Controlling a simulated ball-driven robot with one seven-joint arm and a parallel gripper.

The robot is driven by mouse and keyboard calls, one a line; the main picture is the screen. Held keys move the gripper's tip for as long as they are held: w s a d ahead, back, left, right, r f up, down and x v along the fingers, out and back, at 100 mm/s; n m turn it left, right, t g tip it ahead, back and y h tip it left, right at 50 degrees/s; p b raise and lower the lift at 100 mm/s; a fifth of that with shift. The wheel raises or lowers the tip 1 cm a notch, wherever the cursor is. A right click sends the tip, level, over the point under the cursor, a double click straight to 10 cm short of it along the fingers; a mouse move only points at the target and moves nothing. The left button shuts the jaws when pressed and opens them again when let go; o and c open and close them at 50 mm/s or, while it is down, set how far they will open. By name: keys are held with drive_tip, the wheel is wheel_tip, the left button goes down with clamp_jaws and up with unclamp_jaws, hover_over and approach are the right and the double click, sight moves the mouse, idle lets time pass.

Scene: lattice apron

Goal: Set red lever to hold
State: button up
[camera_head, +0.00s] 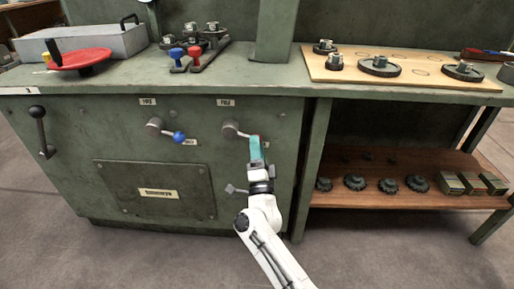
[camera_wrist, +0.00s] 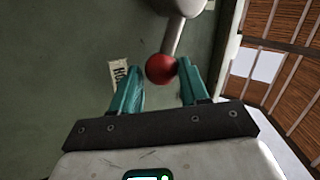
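The red lever's grey hub (camera_head: 231,130) is on the green cabinet front in the head view, and its arm points right toward my gripper. In the wrist view its red ball knob (camera_wrist: 160,68) hangs on a grey shaft (camera_wrist: 173,35), between my two teal fingertips. My gripper (camera_head: 255,140) is in front of the panel and hides the knob in the head view. In the wrist view my gripper (camera_wrist: 159,75) looks open around the knob, with a gap at the left finger; contact at the right finger is unclear. A partly readable white label (camera_wrist: 118,74) is left of the knob.
A dark handle (camera_head: 41,132) is at far left and a grey knob (camera_head: 236,190) sits lower. A shelf (camera_head: 400,193) with gears is at right.

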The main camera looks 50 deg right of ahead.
drive_tip(key=o, duration=0.4)
drive_tip(key=p+v, duration=0.1)
drive_tip(key=v, duration=1)
drive_tip(key=shift+d, duration=0.1)
idle(0.3)
